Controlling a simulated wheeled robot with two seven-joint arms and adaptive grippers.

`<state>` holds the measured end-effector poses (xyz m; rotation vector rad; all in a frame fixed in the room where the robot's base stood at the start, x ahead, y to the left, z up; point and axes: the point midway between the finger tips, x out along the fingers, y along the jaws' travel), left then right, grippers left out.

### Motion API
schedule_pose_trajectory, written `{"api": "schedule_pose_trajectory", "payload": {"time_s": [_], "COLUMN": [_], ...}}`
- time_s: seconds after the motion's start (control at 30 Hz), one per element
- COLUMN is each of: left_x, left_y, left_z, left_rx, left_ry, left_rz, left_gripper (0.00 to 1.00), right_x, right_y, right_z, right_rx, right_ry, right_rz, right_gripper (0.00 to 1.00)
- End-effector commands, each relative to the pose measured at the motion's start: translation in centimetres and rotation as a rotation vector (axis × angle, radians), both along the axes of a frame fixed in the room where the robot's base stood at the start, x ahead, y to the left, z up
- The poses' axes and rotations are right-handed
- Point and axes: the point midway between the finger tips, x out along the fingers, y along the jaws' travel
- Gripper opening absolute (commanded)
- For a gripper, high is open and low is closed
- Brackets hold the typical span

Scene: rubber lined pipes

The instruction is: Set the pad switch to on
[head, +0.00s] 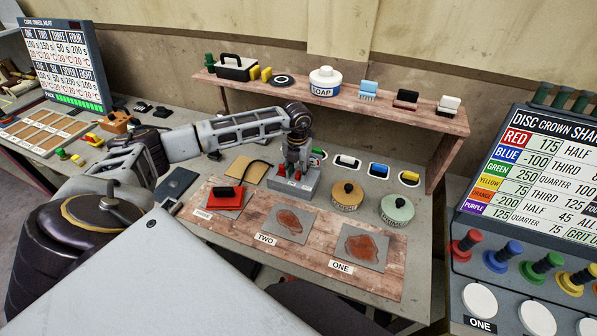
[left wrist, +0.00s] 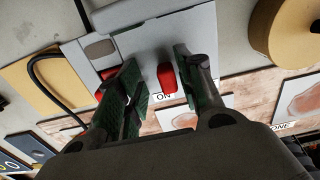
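The grey switch box (head: 308,190) stands on the bench behind the wooden board, below my left gripper (head: 296,166). In the left wrist view the box (left wrist: 130,45) carries a red lever or button (left wrist: 167,80) with an "ON" label beside it. My left gripper (left wrist: 160,85) is open, its green-padded fingers on either side of this red part. I cannot tell whether they touch it. Another red part (left wrist: 103,76) is partly hidden by the left finger. A black cable runs by the box to a tan pad (head: 247,170). My right gripper is not in view.
The wooden board (head: 240,230) holds a red block with a black handle (head: 227,196) and brown patches on grey plates. Two round tins (head: 347,194) (head: 396,209) stand right of the box. A raised shelf (head: 330,100) stands behind. A disc chart panel (head: 530,180) is at right.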

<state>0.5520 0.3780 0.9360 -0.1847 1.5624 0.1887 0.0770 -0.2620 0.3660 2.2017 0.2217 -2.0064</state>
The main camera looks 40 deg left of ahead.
Motion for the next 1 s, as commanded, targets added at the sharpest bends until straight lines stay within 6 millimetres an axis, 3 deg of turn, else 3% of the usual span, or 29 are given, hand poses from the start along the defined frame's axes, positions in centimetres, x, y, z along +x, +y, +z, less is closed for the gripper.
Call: {"api": "schedule_pose_trajectory", "payload": {"time_s": [0.47,1.0], "left_x": [0.0,0.1], "left_y": [-0.2,-0.1], "left_z": [0.7,7.8], "left_rx": [-0.003,-0.002], "left_ry": [-0.002,-0.003], "left_rz": [-0.002,-0.001], "left_gripper": [0.38,0.38], "right_x": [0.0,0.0], "right_y": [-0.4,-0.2], "right_z": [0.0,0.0], "right_rx": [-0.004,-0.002], "right_ry": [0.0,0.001], "right_rz": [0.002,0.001], "right_gripper": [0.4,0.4]}}
